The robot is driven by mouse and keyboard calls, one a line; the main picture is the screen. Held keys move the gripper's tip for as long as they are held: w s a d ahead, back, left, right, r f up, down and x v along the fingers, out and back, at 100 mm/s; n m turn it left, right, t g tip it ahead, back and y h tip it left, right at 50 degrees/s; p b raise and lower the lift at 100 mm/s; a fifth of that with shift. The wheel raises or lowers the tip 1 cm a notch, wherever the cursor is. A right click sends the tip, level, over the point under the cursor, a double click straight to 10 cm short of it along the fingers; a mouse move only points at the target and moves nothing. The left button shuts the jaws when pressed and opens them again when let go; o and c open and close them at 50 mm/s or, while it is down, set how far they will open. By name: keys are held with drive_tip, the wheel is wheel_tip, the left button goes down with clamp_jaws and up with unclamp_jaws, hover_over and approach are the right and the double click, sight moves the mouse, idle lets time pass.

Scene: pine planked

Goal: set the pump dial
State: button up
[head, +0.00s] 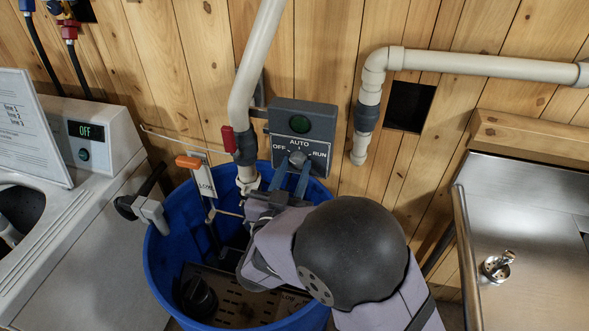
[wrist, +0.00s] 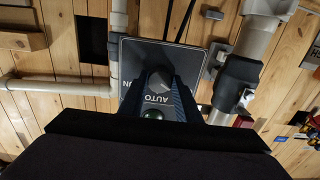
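The grey pump control box (head: 318,122) is on the plank wall above the blue tub. Its face is marked OFF at left, AUTO at top and RUN at right, with a dark green lamp (head: 299,124) above. The grey pump dial (head: 297,157) sits low on the face; I cannot tell surely which mark it points to. My gripper (head: 292,172) is open, its two blue fingers apart just in front of the dial. In the wrist view, upside down, the dial (wrist: 159,82) shows between the fingers; contact cannot be told.
A pipe with a red valve handle (head: 229,139) runs left of the box. An orange-handled lever (head: 189,161) stands at the blue tub's (head: 157,262) back left rim. Another pipe (head: 470,66) is at right. A white machine (head: 98,118) showing OFF and a steel counter (head: 540,230) flank the tub.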

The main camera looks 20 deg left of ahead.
drive_tip(key=shift+f+m+b, duration=0.1)
drive_tip(key=shift+m+b, duration=0.2)
drive_tip(key=shift+b, duration=0.15)
drive_tip(key=m+b, duration=0.2)
drive_tip(key=b, duration=0.1)
drive_tip(key=shift+f, duration=0.2)
drive_tip(key=m+b, duration=0.4)
drive_tip(key=b, duration=0.1)
drive_tip(key=m+b, duration=0.3)
drive_tip(key=b, duration=0.2)
drive_tip(key=shift+a+r+m, duration=0.1)
drive_tip(key=shift+m, duration=0.3)
drive_tip(key=shift+r+m+b, duration=0.15)
drive_tip(key=shift+m+b, duration=0.55)
drive_tip(key=shift+b, duration=0.15)
drive_tip(key=o, duration=1.1)
drive_tip(key=shift+c, duration=0.2)
drive_tip(key=shift+r, duration=0.1)
